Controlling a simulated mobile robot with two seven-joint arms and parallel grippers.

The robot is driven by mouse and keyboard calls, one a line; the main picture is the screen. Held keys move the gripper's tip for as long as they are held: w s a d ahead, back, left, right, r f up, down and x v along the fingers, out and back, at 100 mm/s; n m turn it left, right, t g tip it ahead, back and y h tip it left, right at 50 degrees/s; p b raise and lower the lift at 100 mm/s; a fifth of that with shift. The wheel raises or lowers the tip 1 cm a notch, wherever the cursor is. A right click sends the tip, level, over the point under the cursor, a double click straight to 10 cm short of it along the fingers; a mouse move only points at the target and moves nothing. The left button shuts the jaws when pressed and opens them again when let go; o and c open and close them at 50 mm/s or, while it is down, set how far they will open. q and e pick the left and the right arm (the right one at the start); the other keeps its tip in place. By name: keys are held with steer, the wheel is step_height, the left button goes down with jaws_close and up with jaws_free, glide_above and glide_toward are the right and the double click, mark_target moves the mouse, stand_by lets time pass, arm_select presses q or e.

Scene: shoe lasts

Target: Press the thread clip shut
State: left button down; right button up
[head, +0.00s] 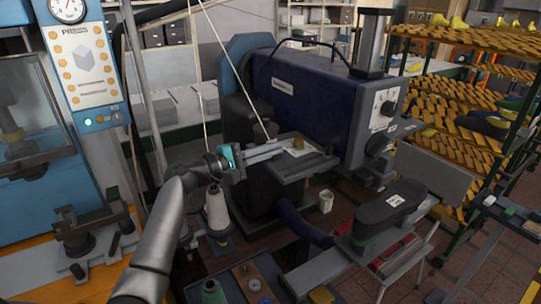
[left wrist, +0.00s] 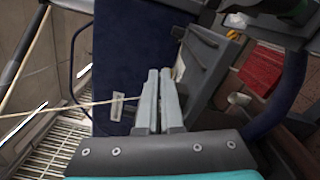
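My left gripper (head: 282,148) reaches in beside the blue machine, above the near side of its grey plate. In the left wrist view its two pale grey fingers (left wrist: 160,78) lie almost together, with only a narrow dark line between them. I see nothing clearly held. A thin cream thread (head: 232,69) comes down from above toward the finger area. In the left wrist view the thread (left wrist: 95,103) runs in from the left and ends at the fingers. I cannot make out the thread clip; it is too small or hidden by the fingers. My right gripper is not in view.
The blue machine (head: 310,90) stands just behind the gripper, with a grey plate (head: 300,170) in front of it. A white thread cone (head: 217,210) stands below my wrist. A dark shoe-shaped piece (head: 391,208) lies at the right. Racks of lasts (head: 460,95) fill the far right.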

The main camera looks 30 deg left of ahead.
arm_select(q)
steer(key=shift+d+f+m+b, duration=0.1)
steer(key=shift+f+m+b, duration=0.35)
steer(key=shift+m+b, duration=0.8)
steer(key=shift+d+f+m+b, duration=0.1)
steer(key=shift+f+m+b, duration=0.3)
steer(key=shift+m+b, duration=0.85)
steer(key=c, duration=1.1)
jaws_free()
steer(key=shift+a, duration=0.1)
steer(key=shift+r, duration=0.1)
